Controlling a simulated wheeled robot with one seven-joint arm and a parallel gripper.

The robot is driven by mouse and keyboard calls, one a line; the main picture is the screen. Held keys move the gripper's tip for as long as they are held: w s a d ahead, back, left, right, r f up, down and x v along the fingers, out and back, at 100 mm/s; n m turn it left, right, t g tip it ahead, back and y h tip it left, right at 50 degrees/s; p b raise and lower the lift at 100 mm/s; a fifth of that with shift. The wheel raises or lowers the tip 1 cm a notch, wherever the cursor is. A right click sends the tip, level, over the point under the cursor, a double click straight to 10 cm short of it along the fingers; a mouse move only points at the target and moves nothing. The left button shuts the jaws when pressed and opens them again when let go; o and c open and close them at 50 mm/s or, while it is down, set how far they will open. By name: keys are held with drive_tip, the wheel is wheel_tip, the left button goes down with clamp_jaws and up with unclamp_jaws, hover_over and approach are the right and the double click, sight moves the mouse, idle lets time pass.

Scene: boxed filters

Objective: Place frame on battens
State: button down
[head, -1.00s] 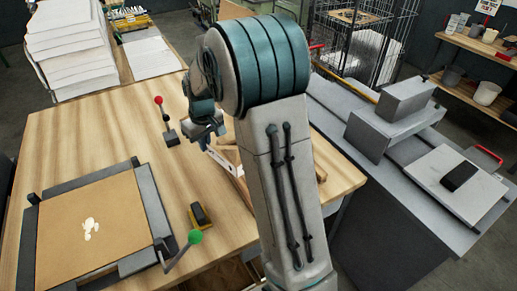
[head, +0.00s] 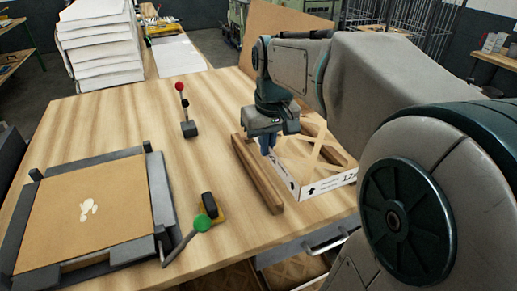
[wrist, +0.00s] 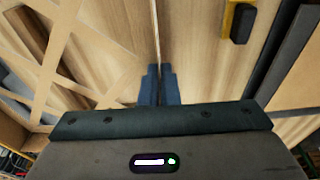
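The frame (head: 328,184) has white printed side walls and a tan crossed lattice. In the head view it is right of my gripper, beside the near batten (head: 258,175). The far batten (head: 327,140) shows behind and through the lattice. I cannot tell whether the frame touches either batten. My gripper (head: 268,146) points down at the frame's left wall. In the wrist view, the blue fingers (wrist: 158,84) are close together on a thin upright wall, with the lattice (wrist: 85,60) to the left. My arm hides part of the frame's right side.
A fixture with a brown panel (head: 88,212) lies at left, with a green-knobbed lever (head: 202,223). A yellow-and-black block (head: 211,207) and a red-knobbed lever (head: 185,110) stand on the bench. White pleated stacks (head: 100,45) are at the back. An open drawer (head: 300,268) is below.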

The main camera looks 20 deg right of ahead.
drive_tip(key=shift+w+a+f+p, duration=0.3)
drive_tip(key=shift+w+a+f, duration=0.05)
drive_tip(key=shift+w+f, duration=1.3)
drive_tip(key=shift+w+a+f+p, duration=0.35)
drive_tip(key=shift+w+f, duration=1.2)
drive_tip(key=shift+f, duration=0.1)
drive_tip(key=shift+w+a+f+p, duration=0.3)
drive_tip(key=shift+w+a+f, duration=0.05)
drive_tip(key=shift+w+f, duration=1.3)
drive_tip(key=shift+f, duration=0.2)
drive_tip(key=c, duration=1.7)
unclamp_jaws()
drive_tip(key=shift+r, duration=0.1)
